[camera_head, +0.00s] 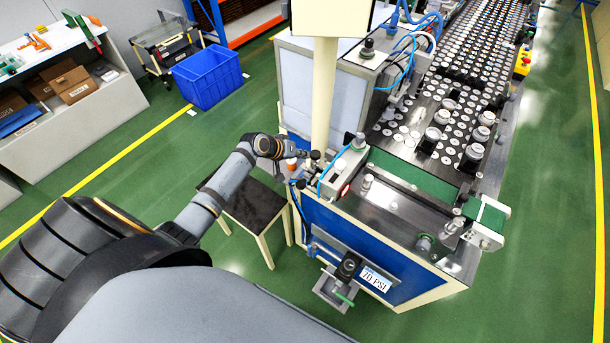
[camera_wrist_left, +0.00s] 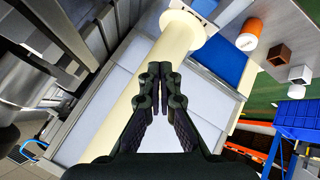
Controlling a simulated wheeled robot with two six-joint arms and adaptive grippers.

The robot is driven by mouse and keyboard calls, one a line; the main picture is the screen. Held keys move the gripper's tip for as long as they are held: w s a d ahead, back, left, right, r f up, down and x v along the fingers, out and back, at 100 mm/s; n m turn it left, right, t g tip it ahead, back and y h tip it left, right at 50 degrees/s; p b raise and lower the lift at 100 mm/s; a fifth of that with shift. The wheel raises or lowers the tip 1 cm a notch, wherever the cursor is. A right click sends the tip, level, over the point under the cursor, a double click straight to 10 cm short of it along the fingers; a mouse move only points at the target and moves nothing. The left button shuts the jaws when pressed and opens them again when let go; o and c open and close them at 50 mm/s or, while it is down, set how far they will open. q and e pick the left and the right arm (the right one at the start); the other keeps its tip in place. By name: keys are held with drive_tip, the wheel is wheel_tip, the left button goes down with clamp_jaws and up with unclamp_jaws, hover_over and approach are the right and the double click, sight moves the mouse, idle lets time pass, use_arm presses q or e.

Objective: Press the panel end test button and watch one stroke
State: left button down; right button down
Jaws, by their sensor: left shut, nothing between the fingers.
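My left gripper (camera_head: 303,155) is beside the cream column at the near left corner of the machine. In the left wrist view its dark fingers (camera_wrist_left: 158,80) are shut with nothing between them, and the cream column (camera_wrist_left: 125,105) stands behind them. A small red round part (camera_head: 346,190) shows on the pale housing at the machine's near end. I cannot tell whether it is the test button. An orange-topped white cylinder (camera_wrist_left: 249,34) shows right of the fingers in the wrist view, apart from them. My right gripper is not in view.
The machine's blue front panel (camera_head: 350,245) carries a gauge with a "70 PSI" label (camera_head: 375,279). A dark-topped stool (camera_head: 247,205) stands under my left arm. A green belt (camera_head: 410,180) crosses the machine top. A blue crate (camera_head: 207,78) sits on the green floor behind.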

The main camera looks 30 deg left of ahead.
use_arm(q)
wheel_tip(320, 180, down, 7)
drive_tip(key=b, duration=0.6)
drive_tip(key=shift+f, duration=0.2)
drive_tip(key=shift+f+b, duration=0.35)
drive_tip(key=shift+b, duration=0.05)
drive_tip(key=shift+f, duration=0.1)
idle(0.5)
drive_tip(key=shift+f, duration=0.3)
